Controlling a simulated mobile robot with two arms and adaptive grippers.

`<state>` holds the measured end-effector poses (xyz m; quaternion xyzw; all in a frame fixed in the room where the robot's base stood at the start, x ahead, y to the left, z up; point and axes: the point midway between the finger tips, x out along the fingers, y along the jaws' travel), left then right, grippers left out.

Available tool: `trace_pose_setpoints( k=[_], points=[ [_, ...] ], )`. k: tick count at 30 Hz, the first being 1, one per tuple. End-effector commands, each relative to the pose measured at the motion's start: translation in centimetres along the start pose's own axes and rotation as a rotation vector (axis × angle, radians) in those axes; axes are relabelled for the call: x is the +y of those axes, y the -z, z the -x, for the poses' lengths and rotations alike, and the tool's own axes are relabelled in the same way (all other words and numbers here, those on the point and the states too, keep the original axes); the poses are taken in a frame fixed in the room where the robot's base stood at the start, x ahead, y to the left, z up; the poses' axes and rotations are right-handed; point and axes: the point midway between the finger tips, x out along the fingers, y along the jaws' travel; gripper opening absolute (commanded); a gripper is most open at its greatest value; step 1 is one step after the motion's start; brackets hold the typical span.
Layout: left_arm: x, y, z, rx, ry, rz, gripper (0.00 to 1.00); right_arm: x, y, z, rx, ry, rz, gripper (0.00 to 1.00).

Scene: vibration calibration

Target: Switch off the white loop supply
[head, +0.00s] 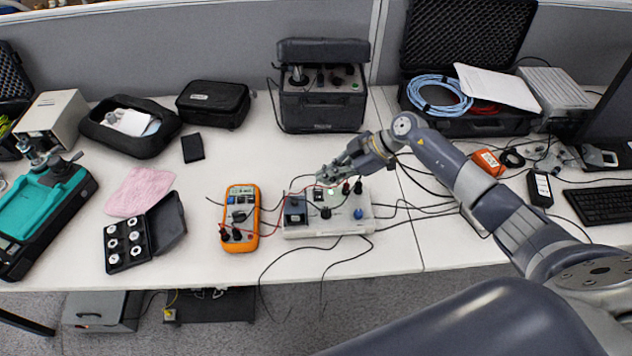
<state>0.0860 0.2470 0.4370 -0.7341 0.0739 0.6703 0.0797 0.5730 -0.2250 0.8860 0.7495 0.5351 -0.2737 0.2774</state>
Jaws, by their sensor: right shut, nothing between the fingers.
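The white loop supply (336,226) is a low white box on the bench, in the middle of the head view. Its top carries a dark meter, a blue knob (358,213), black and red terminals and a small lit switch (318,196). My right gripper (324,179) is shut and empty. Its fingertips are over the back edge of the supply, close to the small switch; I cannot tell whether they touch it. The gripper hides part of the supply's back edge. My left gripper is not in view.
An orange multimeter (240,220) stands left of the supply, with red and black leads between them. Loose cables hang over the front edge. A black calibrator case (322,100) stands behind, and an open box of weights (128,243) lies left.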

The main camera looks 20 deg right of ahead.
Motion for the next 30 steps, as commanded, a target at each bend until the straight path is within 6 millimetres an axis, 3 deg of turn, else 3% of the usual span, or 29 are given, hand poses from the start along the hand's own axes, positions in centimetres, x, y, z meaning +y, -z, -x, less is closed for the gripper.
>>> trace_pose_setpoints(
  k=[5,12,26,30],
  points=[
    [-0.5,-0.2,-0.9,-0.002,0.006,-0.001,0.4,0.0,-0.4,3.4,-0.004,-0.001,0.001,0.0],
    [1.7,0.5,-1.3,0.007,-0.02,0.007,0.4,-0.1,-0.2,6.1,-0.001,0.001,0.0,0.0],
    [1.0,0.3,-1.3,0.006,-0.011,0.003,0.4,-0.1,0.0,6.4,0.004,0.0,0.001,0.0],
    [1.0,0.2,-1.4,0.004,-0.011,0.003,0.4,-0.3,1.6,5.4,0.061,-0.024,0.028,0.0]
  ],
)
